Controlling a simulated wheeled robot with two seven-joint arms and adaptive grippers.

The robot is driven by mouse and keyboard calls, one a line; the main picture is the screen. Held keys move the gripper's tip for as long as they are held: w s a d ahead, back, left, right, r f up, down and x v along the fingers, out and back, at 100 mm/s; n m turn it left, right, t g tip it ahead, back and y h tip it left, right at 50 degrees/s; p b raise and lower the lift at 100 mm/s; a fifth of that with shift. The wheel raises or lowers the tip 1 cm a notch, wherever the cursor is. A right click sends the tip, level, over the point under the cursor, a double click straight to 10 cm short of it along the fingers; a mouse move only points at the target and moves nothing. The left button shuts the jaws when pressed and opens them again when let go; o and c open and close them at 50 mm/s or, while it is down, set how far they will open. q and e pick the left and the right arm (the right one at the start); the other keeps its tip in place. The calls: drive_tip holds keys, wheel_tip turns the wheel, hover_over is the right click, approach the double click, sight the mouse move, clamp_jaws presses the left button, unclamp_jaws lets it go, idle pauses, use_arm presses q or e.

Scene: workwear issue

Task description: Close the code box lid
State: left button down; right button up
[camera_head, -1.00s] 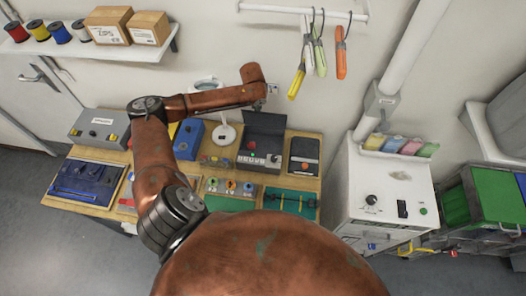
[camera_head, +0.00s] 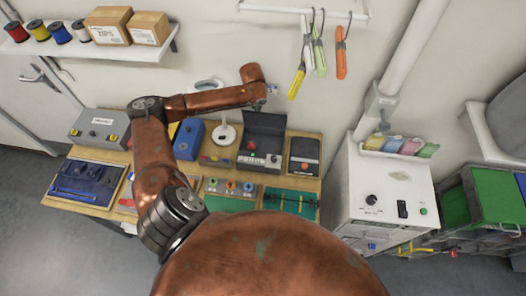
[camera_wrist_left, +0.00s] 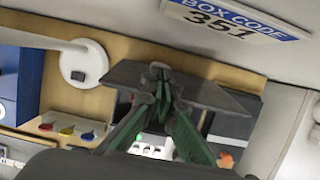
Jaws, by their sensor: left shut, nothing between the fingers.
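The code box (camera_head: 258,163) is a dark grey box at the back of the wooden workbench, with its lid (camera_head: 265,124) standing open against the wall side. Inside are a red button and a row of light code wheels. My left arm reaches over the bench, and its gripper (camera_head: 272,89) is at the wall, just above the lid's top edge; it is small there. In the left wrist view the green fingers (camera_wrist_left: 160,72) are shut and empty, overlapping the dark lid (camera_wrist_left: 210,94). Whether they touch it I cannot tell. My right gripper is not in view.
A wall sign (camera_wrist_left: 236,20) reads "BOX CODE 351". A white round stand (camera_head: 223,135) and blue box (camera_head: 188,139) are left of the code box. A dark case with an orange dot (camera_head: 304,155) is right.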

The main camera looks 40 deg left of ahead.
use_arm(q)
drive_tip(key=shift+s+d+p, duration=0.35)
drive_tip(key=shift+s+p, duration=0.2)
drive_tip(key=shift+s, duration=0.1)
drive_tip(key=shift+s+d+p, duration=0.3)
drive_tip(key=shift+s+p, duration=0.25)
drive_tip(key=shift+s, duration=0.05)
drive_tip(key=shift+s, duration=0.1)
drive_tip(key=shift+s+d+f+p, duration=0.35)
drive_tip(key=shift+s+f+p, duration=0.05)
drive_tip(key=shift+s+p, duration=0.2)
drive_tip(key=shift+s+d+f+p, duration=0.35)
drive_tip(key=shift+s+p, duration=0.15)
drive_tip(key=shift+s, duration=0.05)
drive_tip(key=shift+f, duration=0.1)
